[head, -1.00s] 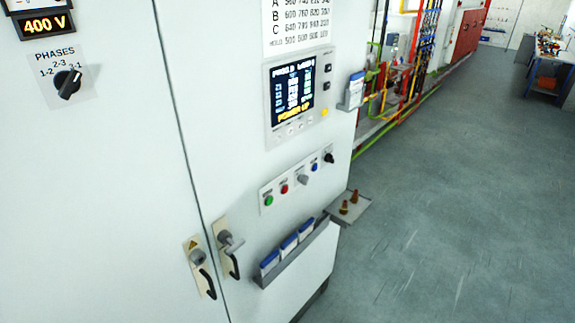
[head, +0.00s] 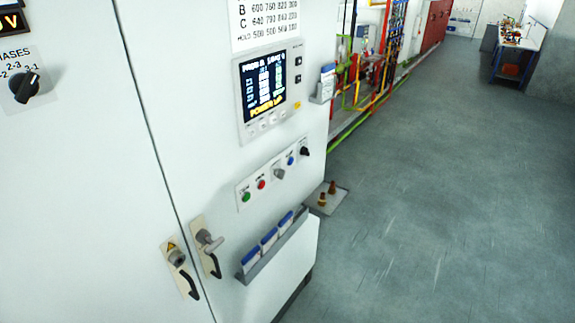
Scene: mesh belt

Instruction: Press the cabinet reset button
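The white cabinet (head: 195,135) fills the left half of the head view. On its right door is a strip of small controls: a green button (head: 245,197), a red button (head: 262,185), a grey knob (head: 279,173), a blue button (head: 291,161) and a black knob (head: 304,151). Their labels are too small to read, so I cannot tell which is the reset. A display panel (head: 265,90) sits above the strip. Neither of my grippers is in view.
Two door handles (head: 207,245) stick out low on the cabinet. A rack with blue-and-white booklets (head: 269,240) juts out below the controls. A small shelf (head: 335,196) with brown pieces stands out at the right side. The grey floor (head: 440,190) to the right is clear.

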